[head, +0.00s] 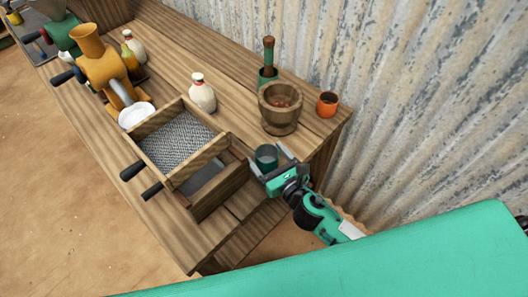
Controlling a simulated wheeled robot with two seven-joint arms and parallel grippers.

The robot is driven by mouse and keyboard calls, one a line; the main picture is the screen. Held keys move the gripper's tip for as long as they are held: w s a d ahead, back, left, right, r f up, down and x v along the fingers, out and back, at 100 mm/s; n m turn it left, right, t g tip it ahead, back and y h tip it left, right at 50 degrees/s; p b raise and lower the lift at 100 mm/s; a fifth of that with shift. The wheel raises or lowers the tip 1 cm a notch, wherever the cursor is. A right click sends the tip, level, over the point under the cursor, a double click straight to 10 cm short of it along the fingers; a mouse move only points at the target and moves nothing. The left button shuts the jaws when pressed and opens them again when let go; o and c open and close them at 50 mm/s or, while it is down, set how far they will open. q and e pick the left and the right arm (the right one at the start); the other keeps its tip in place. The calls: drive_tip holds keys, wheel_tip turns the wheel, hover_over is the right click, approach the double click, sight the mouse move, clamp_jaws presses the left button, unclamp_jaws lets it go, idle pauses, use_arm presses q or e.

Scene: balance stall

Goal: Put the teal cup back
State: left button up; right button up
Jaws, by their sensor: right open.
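The teal cup (266,155) is in the head view, right of the open box and in front of the wooden mortar. It looks upright. My right gripper (270,161) is open, with its two fingers on either side of the cup. I cannot tell whether the fingers touch the cup, and its lower part is partly hidden by the gripper. My left gripper is not in view.
The wooden bench (170,40) holds a mortar (281,122), an orange cup (327,105), a green holder with a pestle (268,62), white bottles (202,93), a yellow grinder (100,62) and a white bowl (136,115). A wooden sieve box (206,153) lies left of the gripper. A corrugated wall stands behind.

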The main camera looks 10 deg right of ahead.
sight(273, 164)
drive_tip(key=b+v, duration=0.1)
drive_tip(key=v, duration=0.7)
drive_tip(key=shift+s+d+b, duration=0.1)
drive_tip(key=shift+s+b, duration=0.05)
drive_tip(key=shift+b, duration=0.25)
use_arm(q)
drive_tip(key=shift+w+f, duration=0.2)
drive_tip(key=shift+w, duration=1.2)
use_arm(e)
drive_tip(key=shift+s+d+r, duration=0.1)
drive_tip(key=shift+s+d, duration=0.1)
drive_tip(key=shift+s, duration=0.4)
